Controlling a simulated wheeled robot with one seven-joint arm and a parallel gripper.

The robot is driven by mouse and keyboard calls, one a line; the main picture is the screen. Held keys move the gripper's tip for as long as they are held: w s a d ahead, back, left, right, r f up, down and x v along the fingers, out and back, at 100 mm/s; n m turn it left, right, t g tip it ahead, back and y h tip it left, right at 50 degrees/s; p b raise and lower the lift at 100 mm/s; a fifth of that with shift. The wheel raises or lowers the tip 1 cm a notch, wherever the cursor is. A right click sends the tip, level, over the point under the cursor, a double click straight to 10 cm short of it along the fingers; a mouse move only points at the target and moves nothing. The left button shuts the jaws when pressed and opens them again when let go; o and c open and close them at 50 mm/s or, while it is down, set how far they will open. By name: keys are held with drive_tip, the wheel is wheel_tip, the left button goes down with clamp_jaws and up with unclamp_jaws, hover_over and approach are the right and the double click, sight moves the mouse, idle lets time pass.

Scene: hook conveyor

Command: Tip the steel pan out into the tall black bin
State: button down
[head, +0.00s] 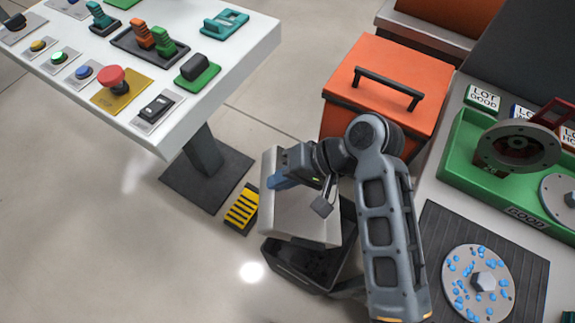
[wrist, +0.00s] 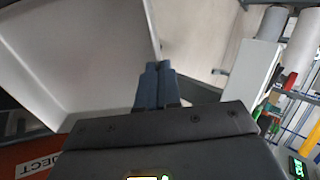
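The steel pan (head: 300,215) is a light grey, straight-sided tray, steeply tilted above the tall black bin (head: 295,277). My gripper (head: 280,182) is shut on the pan's rim. In the wrist view, the blue-grey fingers (wrist: 155,85) meet at the edge of the pan (wrist: 85,50), whose pale inner faces look bare where they show. The pan and my arm hide part of the bin's mouth. The visible part of the bin is dark inside, and I cannot tell what lies in it.
An orange lidded box (head: 385,85) with a black handle stands behind the bin. A white control table (head: 215,80) is at the upper left. A green tray (head: 470,150) and a disc with blue bits (head: 477,285) are on the right bench. Floor is clear at lower left.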

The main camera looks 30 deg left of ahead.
drive_tip(key=s+a+f+t+h, duration=0.3)
drive_tip(key=a+f+h, duration=0.2)
drive_tip(key=a+h, duration=0.1)
drive_tip(key=shift+s+a+f+t+h+b, duration=0.15)
drive_tip(key=shift+a+f+t+h+b, duration=0.2)
drive_tip(key=shift+h, duration=0.55)
drive_tip(key=shift+r, duration=0.1)
idle(0.5)
